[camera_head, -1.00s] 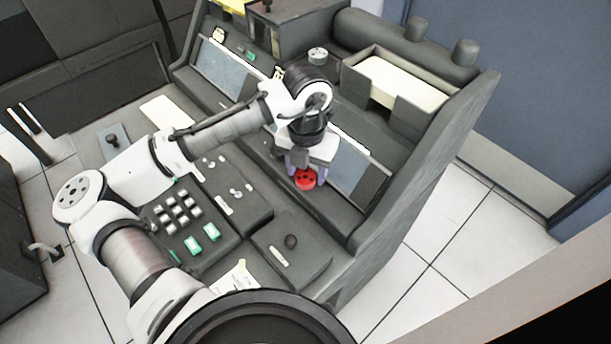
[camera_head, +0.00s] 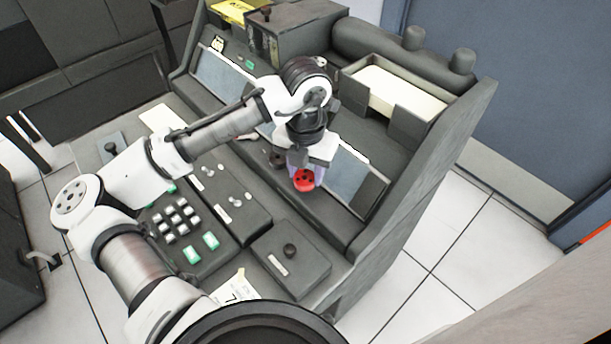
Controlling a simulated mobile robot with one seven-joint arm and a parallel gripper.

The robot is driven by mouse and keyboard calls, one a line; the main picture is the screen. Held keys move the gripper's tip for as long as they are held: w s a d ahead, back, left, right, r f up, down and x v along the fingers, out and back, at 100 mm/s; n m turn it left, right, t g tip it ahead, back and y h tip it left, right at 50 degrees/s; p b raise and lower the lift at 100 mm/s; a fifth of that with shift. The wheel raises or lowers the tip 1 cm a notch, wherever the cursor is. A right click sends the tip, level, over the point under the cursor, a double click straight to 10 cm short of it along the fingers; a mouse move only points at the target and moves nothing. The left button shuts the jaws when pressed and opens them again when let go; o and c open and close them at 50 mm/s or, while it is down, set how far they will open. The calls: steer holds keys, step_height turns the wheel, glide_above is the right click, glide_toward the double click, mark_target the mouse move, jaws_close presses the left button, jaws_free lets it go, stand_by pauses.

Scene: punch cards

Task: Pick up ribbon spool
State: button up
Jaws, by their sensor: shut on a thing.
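The ribbon spool (camera_head: 304,181) is a small red disc with dark holes, between the fingertips of my gripper (camera_head: 307,172). My gripper points down over the ledge below the sloped screen panel and is shut on the spool. The fingers are pale purple and partly hide the spool's sides. I cannot tell whether the spool touches the ledge or hangs just above it.
The dark grey console (camera_head: 410,180) surrounds the gripper, with a sloped panel (camera_head: 350,180) close behind. A keypad (camera_head: 177,220) and a knob box (camera_head: 290,258) are in front. A card tray (camera_head: 400,90) stands at the upper right. White floor is clear at right.

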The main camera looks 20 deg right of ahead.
mark_target(306, 175)
step_height(306, 175, up, 20)
steer(key=p, duration=0.5)
steer(key=shift+r, duration=0.25)
stand_by(0.3)
